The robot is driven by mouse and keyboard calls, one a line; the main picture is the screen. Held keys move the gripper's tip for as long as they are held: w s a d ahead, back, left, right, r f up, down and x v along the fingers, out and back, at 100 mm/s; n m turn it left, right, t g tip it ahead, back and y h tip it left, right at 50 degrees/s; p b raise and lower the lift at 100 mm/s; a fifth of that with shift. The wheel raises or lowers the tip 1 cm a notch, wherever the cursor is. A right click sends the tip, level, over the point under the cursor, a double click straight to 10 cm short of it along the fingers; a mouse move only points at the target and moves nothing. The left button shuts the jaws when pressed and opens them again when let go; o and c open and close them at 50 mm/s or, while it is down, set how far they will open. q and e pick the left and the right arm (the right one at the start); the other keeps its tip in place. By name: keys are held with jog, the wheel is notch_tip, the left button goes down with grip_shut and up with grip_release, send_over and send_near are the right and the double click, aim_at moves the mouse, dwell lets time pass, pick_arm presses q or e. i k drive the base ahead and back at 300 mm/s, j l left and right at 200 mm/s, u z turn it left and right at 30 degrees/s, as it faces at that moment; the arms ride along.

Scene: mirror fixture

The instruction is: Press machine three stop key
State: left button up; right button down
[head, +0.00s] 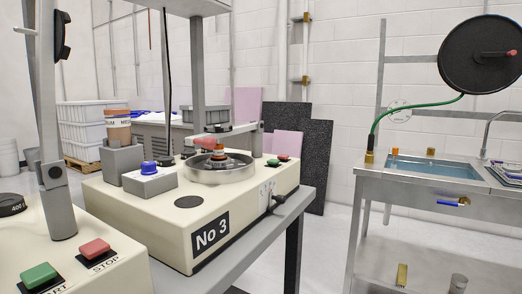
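The cream machine marked "No 3" (184,235) stands on a grey bench in the middle of the head view. At its far right corner are a small red key (283,157) and a small green key (272,163). Their labels are too small to read. A round metal pan (220,172) with an arm over it sits on its top, left of the keys. Neither of my grippers is in view.
A nearer cream machine at lower left has a green START key (38,275) and a red STOP key (95,247). A blue knob (149,167) sits on a grey box on machine three. A steel sink table (430,195) stands at right, with open floor between.

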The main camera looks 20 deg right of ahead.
aim_at(282, 157)
jog(key=i+l+u, duration=0.4)
jog(key=l, duration=0.35)
jog(key=i+l+u, duration=0.25)
jog(key=l, duration=0.15)
